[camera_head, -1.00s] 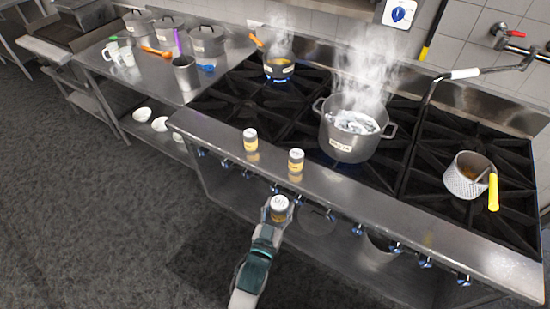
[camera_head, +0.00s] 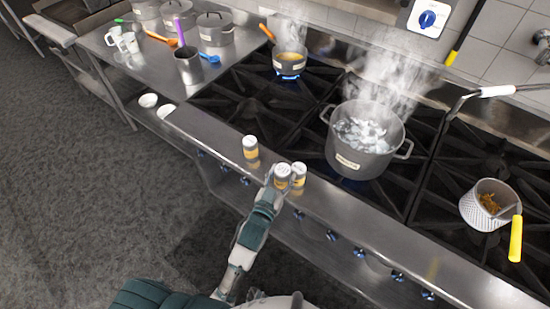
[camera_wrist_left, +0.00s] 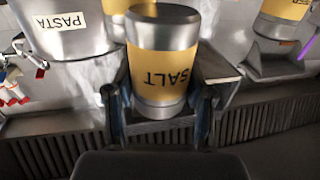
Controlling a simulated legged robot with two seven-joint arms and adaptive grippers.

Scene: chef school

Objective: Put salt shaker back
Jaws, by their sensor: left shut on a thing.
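The salt shaker (camera_head: 282,171), a metal can with a yellow band, is held in my left gripper (camera_head: 274,182), at the stove's front ledge (camera_head: 225,142). In the left wrist view the shaker (camera_wrist_left: 163,85) sits between the two fingers (camera_wrist_left: 160,110), its SALT label upside down in the picture. A similar shaker (camera_head: 299,173) stands on the ledge just right of it, partly overlapped. Another shaker (camera_head: 250,147) stands on the ledge to the left. I cannot tell whether the held shaker touches the ledge. My right gripper is not in view.
A large steaming pot (camera_head: 362,150) stands on the stove behind the ledge, and a small steaming pan (camera_head: 289,62) farther back. A strainer basket with a yellow handle (camera_head: 516,238) sits at the right. Knobs (camera_head: 330,235) line the stove front. The ledge left of the shakers is clear.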

